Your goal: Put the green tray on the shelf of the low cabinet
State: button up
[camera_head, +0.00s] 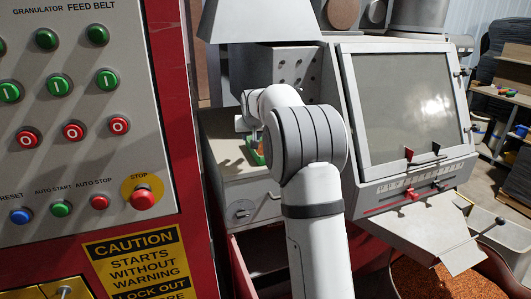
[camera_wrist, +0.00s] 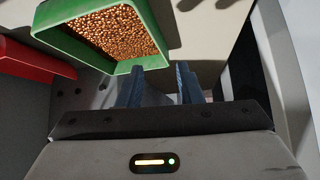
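The green tray (camera_wrist: 98,30), filled with copper-coloured granules, is at the upper left of the wrist view. In the head view only a small green part of it (camera_head: 257,157) shows beside my arm, over a pale top surface. My gripper (camera_wrist: 160,75) has its two blue-grey fingers apart, with nothing visible gripped between them. The left fingertip overlaps the tray's near wall in the picture; I cannot tell whether they touch. The right fingertip is just right of the tray's corner. My arm hides the gripper in the head view. I cannot make out for certain which unit is the low cabinet.
A red-framed control panel (camera_head: 80,115) fills the left. A grey machine with a window (camera_head: 405,105) and a chute (camera_head: 430,232) stands right, above copper granules (camera_head: 445,284). Shelving (camera_head: 500,97) with small coloured items is at far right. A red part (camera_wrist: 30,57) lies left of the tray.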

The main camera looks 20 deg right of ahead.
jog(key=p, duration=0.2)
send_over(251, 155)
notch_tip(251, 155, down, 5)
jog(key=shift+f, duration=0.2)
grip_shut()
dwell(1.1)
jog(key=shift+r, duration=0.1)
